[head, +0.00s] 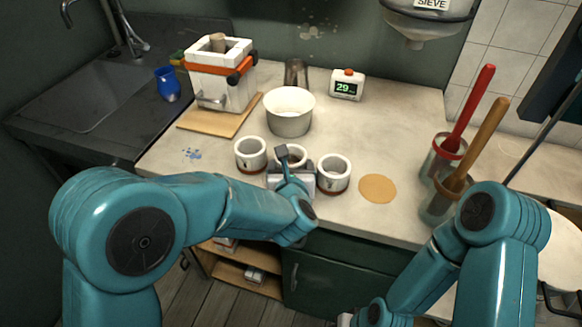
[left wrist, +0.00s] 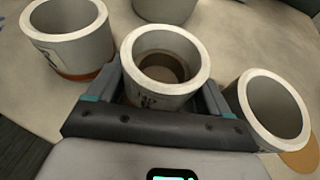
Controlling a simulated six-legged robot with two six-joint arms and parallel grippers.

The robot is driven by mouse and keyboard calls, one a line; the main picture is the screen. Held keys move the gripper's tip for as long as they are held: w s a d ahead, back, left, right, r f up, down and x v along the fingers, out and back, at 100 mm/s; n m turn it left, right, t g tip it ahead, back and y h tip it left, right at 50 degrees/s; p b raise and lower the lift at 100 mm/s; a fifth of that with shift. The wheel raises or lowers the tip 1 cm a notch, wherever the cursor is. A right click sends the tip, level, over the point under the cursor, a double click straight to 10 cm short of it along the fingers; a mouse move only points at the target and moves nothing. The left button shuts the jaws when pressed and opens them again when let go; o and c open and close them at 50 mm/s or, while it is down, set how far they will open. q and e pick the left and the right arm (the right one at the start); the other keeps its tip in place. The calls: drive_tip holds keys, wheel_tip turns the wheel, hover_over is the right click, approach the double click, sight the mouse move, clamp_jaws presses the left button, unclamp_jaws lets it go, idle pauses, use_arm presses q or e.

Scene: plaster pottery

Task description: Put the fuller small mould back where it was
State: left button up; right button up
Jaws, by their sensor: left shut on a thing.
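Three small white moulds stand in a row on the counter: a left one (head: 250,155), a middle one (head: 291,152) and a right one (head: 334,176). My left gripper (head: 290,166) is shut on the middle mould, which is upright and partly hidden by the wrist in the head view. In the left wrist view the middle mould (left wrist: 166,60) sits between my fingers (left wrist: 160,88), with brown content low inside. The right mould (left wrist: 271,108) shows a grey inside. I cannot tell whether the held mould touches the counter. My right gripper is out of view.
A tan disc (head: 378,188) lies right of the moulds. A white bowl (head: 289,118) stands behind them, with a timer (head: 347,85) beyond. Jars with a red-handled tool (head: 470,110) and a wooden one (head: 480,140) stand at right. A strapped white block mould (head: 219,78) is at back left.

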use_arm(q)
drive_tip(key=o, duration=1)
drive_tip(key=shift+f, duration=0.1)
drive_tip(key=shift+o, duration=0.2)
drive_tip(key=shift+r, duration=0.2)
drive_tip(key=v, duration=1.2)
drive_tip(key=shift+b, duration=0.4)
